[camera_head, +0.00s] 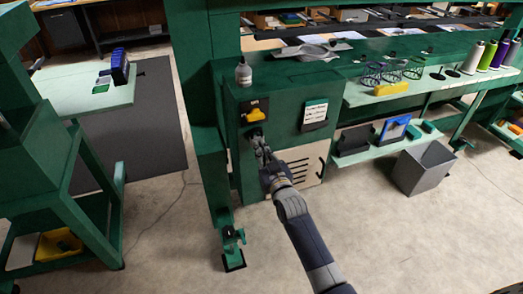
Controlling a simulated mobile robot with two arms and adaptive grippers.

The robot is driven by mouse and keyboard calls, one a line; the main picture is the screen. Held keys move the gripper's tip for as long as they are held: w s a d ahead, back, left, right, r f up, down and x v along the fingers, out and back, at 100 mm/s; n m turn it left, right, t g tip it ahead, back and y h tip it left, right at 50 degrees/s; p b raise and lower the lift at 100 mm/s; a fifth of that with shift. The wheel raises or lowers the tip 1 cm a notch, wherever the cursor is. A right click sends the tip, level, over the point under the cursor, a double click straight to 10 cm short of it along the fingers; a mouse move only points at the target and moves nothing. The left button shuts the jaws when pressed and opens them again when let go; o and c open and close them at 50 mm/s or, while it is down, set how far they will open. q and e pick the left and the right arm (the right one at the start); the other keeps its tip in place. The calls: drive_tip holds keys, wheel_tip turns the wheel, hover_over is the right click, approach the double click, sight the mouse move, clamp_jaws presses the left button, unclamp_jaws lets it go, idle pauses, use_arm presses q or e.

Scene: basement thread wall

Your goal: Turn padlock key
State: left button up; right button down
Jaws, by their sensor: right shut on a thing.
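My right gripper (258,140) reaches up from the lower right to the front of a green cabinet (280,95). It is shut on a small dark thing at the cabinet front, at the place of the padlock key. The key's shape and how far it is turned are too small to tell, and the fingers partly hide it. A black and yellow piece (253,112) is mounted on the cabinet front just above the fingertips; I cannot tell whether it is part of the padlock. My left gripper is not in view.
A white label card (315,113) hangs right of the gripper, and a slotted pale panel (305,165) lies below it. A bottle (243,73) stands on the cabinet. A grey bin (424,168) stands at right. The floor in front is clear.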

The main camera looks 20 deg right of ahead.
drive_tip(key=shift+f, duration=0.1)
drive_tip(key=c, duration=1.8)
unclamp_jaws()
drive_tip(key=shift+o, duration=0.2)
drive_tip(key=s, duration=1.2)
drive_tip(key=shift+d, duration=0.2)
